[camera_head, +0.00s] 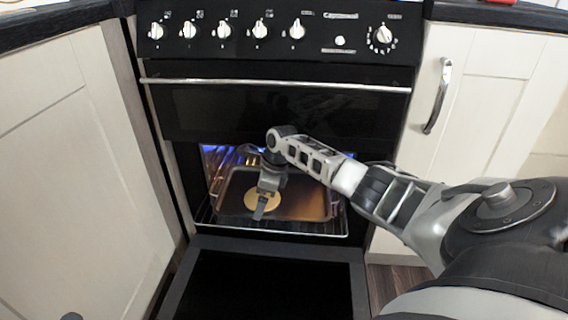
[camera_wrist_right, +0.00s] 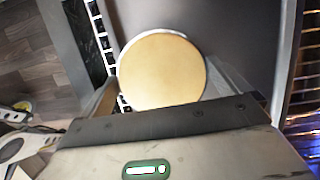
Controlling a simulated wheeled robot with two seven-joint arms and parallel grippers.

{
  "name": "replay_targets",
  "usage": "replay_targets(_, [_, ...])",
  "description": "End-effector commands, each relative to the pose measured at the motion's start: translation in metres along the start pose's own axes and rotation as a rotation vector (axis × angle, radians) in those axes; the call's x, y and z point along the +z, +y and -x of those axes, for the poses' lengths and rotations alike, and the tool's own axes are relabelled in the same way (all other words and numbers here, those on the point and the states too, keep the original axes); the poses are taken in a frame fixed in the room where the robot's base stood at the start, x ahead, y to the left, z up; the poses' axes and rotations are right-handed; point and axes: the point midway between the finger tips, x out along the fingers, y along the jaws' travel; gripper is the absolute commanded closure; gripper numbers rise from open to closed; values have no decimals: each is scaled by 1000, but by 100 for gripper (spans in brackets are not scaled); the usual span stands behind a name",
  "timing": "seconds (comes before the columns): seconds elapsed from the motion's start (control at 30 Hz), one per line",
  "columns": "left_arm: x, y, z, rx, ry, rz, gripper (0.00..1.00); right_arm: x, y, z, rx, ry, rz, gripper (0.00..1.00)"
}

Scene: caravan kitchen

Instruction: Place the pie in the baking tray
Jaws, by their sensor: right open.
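The pie (camera_head: 274,204) is a round, pale golden disc at the front left of the dark baking tray (camera_head: 312,200), which is inside the open oven. In the right wrist view the pie (camera_wrist_right: 160,70) lies between the spread fingers of my right gripper (camera_wrist_right: 165,92), against the grey tray (camera_wrist_right: 240,30). My right gripper (camera_head: 262,208) reaches down into the oven over the pie and is open. The frames do not clearly show whether the fingers touch the pie, or whether it rests fully on the tray floor. My left gripper is not in view.
The oven door (camera_head: 265,285) is folded down in front. The tray sits on a wire rack (camera_head: 290,231) between the oven's side walls. Cream cupboards stand on the left (camera_head: 75,170) and right (camera_head: 480,110). The oven handle (camera_head: 275,86) runs above the opening.

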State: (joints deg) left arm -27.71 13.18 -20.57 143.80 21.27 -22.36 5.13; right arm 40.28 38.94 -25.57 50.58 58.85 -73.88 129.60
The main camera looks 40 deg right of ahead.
Motion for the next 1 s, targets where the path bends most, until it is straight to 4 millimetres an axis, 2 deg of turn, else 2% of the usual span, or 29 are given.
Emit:
replay_targets(0.03, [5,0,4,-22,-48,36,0,1,-1,14,-2,0,-1,0])
replay_targets(0.13, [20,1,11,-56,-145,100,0,-2,0,34,-1,2,-2,0])
replay_targets(0.2, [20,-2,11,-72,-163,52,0,-23,-1,37,0,6,-4,0])
replay_targets(0.4, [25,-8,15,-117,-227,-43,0,-68,0,50,0,4,-4,0])
replay_targets(0.6, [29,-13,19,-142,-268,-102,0,-101,-1,58,0,2,-2,0])
replay_targets(0.77, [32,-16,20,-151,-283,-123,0,-113,-1,60,-1,0,0,0])
replay_targets(1.0, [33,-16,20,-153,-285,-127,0,-115,-1,60,-1,-1,0,0])
